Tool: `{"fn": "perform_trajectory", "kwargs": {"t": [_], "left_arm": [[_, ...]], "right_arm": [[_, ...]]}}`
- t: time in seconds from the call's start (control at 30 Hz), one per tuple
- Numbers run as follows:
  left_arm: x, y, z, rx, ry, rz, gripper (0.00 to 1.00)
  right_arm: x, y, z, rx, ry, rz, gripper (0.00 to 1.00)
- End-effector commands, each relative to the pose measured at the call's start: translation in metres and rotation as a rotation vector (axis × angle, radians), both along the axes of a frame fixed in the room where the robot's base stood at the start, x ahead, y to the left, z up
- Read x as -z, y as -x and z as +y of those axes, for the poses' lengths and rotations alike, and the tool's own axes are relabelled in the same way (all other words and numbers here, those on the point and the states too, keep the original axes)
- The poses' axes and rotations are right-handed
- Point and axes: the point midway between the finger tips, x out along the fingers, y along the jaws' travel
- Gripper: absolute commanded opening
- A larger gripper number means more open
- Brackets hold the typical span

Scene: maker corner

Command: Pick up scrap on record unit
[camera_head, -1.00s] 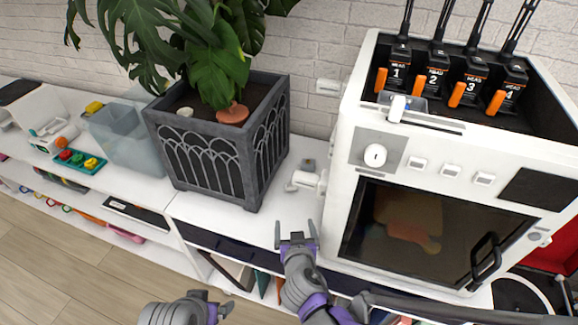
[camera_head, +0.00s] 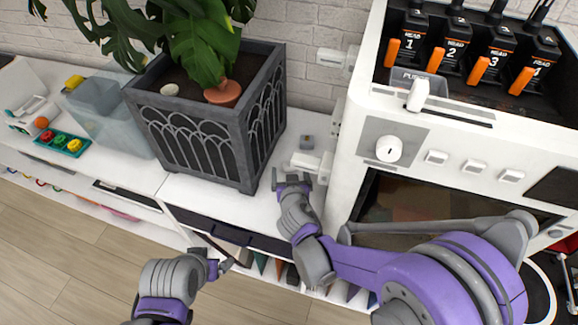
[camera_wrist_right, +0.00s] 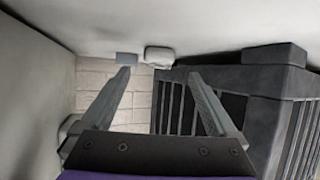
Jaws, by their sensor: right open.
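The record unit (camera_head: 185,187) is a low white cabinet with upright sleeves on its lower shelf. Two small pieces lie on its top between planter and machine: a grey block (camera_head: 307,142) and, nearer, a white piece (camera_head: 303,164). I cannot tell which is the scrap. My right gripper (camera_head: 291,177) is open and empty just in front of them. In the right wrist view, the grey block (camera_wrist_right: 127,59) and a white rounded piece (camera_wrist_right: 158,55) show beyond the open fingers (camera_wrist_right: 160,75). My left gripper (camera_head: 226,263) is low in front of the cabinet; its jaws are unclear.
A dark grey planter (camera_head: 190,140) stands left of the right gripper. A white machine (camera_head: 350,150) with a glass door stands close on its right, leaving a narrow gap. A clear bin (camera_head: 115,125) and a teal tray (camera_head: 62,145) lie farther left.

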Motion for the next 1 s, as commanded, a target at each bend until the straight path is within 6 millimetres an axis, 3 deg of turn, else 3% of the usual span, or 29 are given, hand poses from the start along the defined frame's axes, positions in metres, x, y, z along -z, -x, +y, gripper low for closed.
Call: {"fn": "perform_trajectory", "kwargs": {"t": [0.23, 0.53, 1.0], "left_arm": [[0.001, 0.0, 0.0, 0.0, 0.0, 0.0, 0.9], [0.001, 0.0, 0.0, 0.0, 0.0, 0.0, 0.9], [0.001, 0.0, 0.0, 0.0, 0.0, 0.0, 0.9]], "right_arm": [[0.017, -0.032, 0.0, 0.002, -0.001, 0.0, 0.94], [0.019, -0.037, 0.001, 0.001, 0.0, 0.0, 0.94], [0.019, -0.037, 0.001, 0.001, 0.0, 0.0, 0.11]]}}
